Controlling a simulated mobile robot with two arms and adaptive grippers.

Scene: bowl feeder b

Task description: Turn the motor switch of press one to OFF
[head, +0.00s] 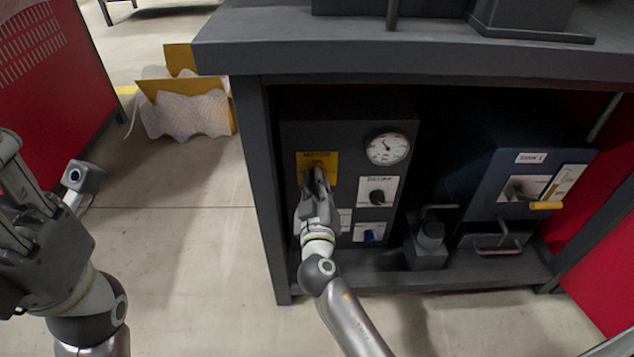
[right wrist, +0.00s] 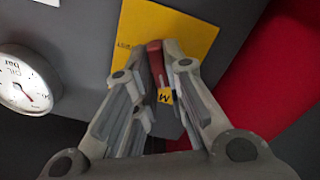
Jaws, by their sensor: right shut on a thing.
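The motor switch has a yellow plate (head: 317,158) marked MOTOR at the upper left of a dark control panel (head: 345,125) under the bench. In the right wrist view the yellow plate (right wrist: 190,35) shows behind a red switch handle (right wrist: 155,60). My right gripper (head: 318,178) is at the plate. In the right wrist view its fingers (right wrist: 160,80) are shut around the red handle. The fingers hide part of the switch, and I cannot read its position. My left gripper (head: 25,190) is at the left edge, away from the panel; its fingertips are not clear.
A second unit (head: 530,160) with a yellow-ended lever stands further right. The bench top (head: 300,50) overhangs the panel.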

